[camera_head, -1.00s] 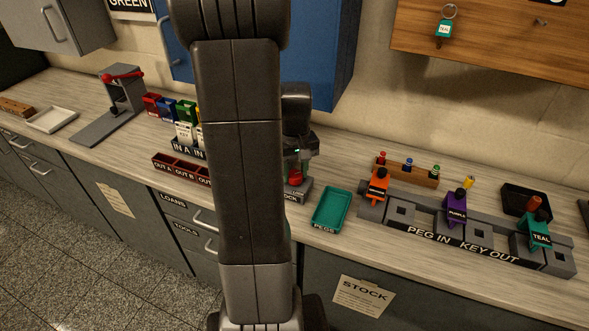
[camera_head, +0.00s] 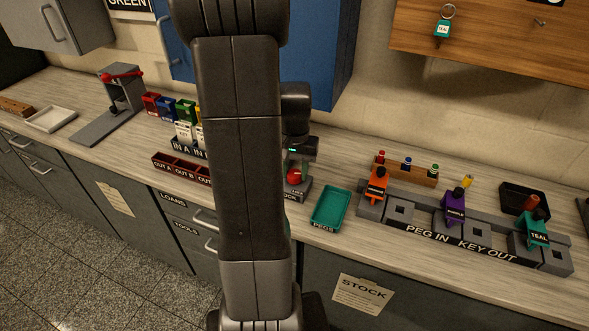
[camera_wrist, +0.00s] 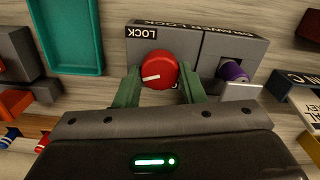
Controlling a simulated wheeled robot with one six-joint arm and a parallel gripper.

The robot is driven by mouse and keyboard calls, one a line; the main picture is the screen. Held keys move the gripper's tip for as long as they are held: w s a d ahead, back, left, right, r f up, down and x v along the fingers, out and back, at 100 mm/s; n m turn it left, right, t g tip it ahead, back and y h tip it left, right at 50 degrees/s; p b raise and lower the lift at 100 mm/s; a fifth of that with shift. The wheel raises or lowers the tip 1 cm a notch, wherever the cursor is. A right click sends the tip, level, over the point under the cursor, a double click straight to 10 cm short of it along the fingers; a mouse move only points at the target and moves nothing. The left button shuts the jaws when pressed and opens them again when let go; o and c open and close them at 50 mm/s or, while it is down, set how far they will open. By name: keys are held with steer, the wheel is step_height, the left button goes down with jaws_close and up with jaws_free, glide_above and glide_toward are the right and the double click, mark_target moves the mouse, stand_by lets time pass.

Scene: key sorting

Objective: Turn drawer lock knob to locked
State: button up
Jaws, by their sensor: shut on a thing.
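The drawer lock is a grey block (camera_wrist: 200,42) in the wrist view, with a round red knob (camera_wrist: 159,71) on it. A white mark on the knob points left in that view. The word LOCK shows on the block's corner, and other lettering below the knob is partly hidden. My gripper (camera_wrist: 159,88) has its two green fingers on either side of the knob and is shut on it. In the head view the knob (camera_head: 294,176) shows beneath my gripper (camera_head: 301,172), just right of my arm.
A purple cylinder (camera_wrist: 233,71) sits on the same block, close to the right finger. A green pegs tray (camera_head: 331,209) lies just right of the lock. The dark red out tray (camera_head: 176,165) is left of my arm. A grey peg-and-key rack (camera_head: 465,232) stands further right.

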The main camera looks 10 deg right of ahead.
mark_target(295, 173)
stand_by(0.3)
steer(key=o, duration=1)
step_height(295, 173, up, 14)
steer(key=p, duration=0.1)
steer(key=shift+f, duration=0.1)
step_height(295, 173, down, 14)
steer(key=shift+r+b, duration=0.1)
steer(key=shift+b, duration=0.45)
steer(key=shift+r, duration=0.1)
